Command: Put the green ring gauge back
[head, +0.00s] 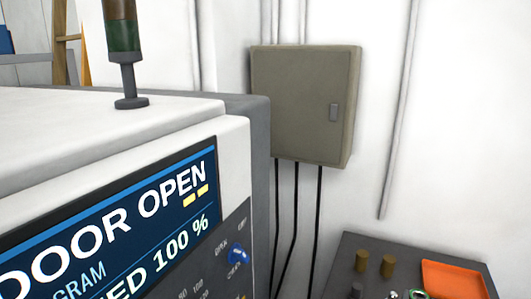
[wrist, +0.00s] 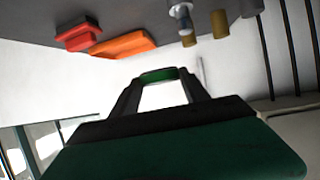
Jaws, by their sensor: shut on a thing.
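In the wrist view my gripper (wrist: 160,80) has its two dark fingers shut on the green ring gauge (wrist: 158,73). The ring's green band shows between the fingertips, and much of the ring is hidden by them. The ring is held up in the air, apart from the grey bench top (wrist: 40,18), which shows at the top of this tilted view. In the head view a small green piece (head: 417,294) shows at the bottom edge, by the orange tray; I cannot tell whether it is the same ring. My gripper is not clearly visible there.
The bench holds an orange tray (head: 455,280), brass cylinders (head: 388,265) and a grey peg (head: 357,289). The wrist view also shows a red block (wrist: 77,35). A white machine (head: 120,130) with a screen reading DOOR OPEN stands left. A grey cabinet (head: 300,100) hangs behind.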

